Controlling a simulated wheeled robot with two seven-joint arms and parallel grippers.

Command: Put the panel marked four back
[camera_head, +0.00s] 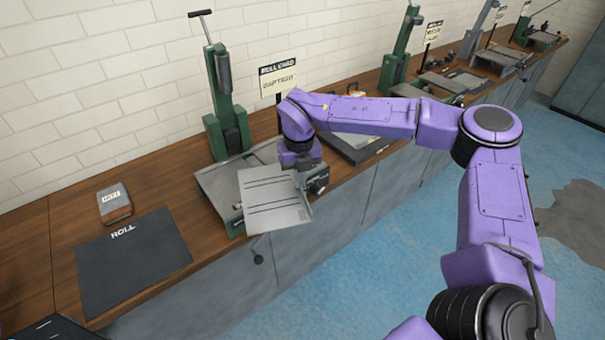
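My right gripper (307,185) is at the right edge of a light grey panel (268,205) with dark lines across it and appears shut on it. The panel is tilted and sticks out over the front edge of the bench. It overlaps a flat grey bed (215,185) with green sides behind it; I cannot tell if they touch. No figure four can be read on the panel. My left gripper is not in view.
A green upright press (222,100) stands behind the bed, beside a sign (278,80). A dark mat (130,265) marked ROLL and a small dark box (114,205) lie to the left on the wooden bench (35,250). More green presses stand farther right.

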